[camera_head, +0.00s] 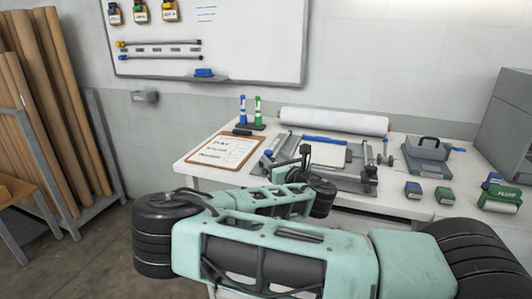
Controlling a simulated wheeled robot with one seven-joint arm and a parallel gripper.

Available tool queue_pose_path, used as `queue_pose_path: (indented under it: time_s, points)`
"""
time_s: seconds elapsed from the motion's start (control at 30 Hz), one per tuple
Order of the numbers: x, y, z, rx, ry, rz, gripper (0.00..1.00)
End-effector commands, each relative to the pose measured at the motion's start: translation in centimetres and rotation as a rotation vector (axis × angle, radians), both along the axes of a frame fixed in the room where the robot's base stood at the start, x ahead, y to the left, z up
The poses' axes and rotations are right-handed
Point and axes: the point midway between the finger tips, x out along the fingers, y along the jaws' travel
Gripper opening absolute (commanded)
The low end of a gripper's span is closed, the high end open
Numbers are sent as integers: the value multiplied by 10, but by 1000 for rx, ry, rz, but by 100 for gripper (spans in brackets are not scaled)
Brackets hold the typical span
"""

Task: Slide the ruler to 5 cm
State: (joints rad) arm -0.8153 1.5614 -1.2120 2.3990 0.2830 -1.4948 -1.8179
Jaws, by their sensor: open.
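I cannot make out a ruler or any centimetre marks for certain at this size. The press-like device (350,178) on the white table has a grey frame, a blue bar (323,140) along its back and a pale sheet (327,154) in it. My arm hides the press's front left; contact cannot be told.
A clipboard (222,153) lies on the left of the table (190,158). Blue (243,110) and green (258,112) markers stand behind it. A white roll (335,121) lies at the back. Small blue and green boxes (444,195) sit front right. A whiteboard (250,45) hangs behind.

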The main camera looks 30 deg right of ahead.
Motion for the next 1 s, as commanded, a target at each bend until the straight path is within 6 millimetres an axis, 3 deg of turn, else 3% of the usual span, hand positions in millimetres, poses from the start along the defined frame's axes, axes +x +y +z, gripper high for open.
queue_pose_path:
  time_s: [0.1,0.3,0.5,0.77,0.8,0.97,1.0]
  points:
    - [25,-3,3,2,-1,3,47]
    - [55,-7,2,1,-1,1,47]
    - [68,-8,0,0,0,0,47]
    - [70,-8,0,-1,0,-1,47]
    - [70,-8,0,-1,0,-1,44]
    - [70,-8,0,0,0,0,0]
    - [70,-8,0,0,0,0,0]
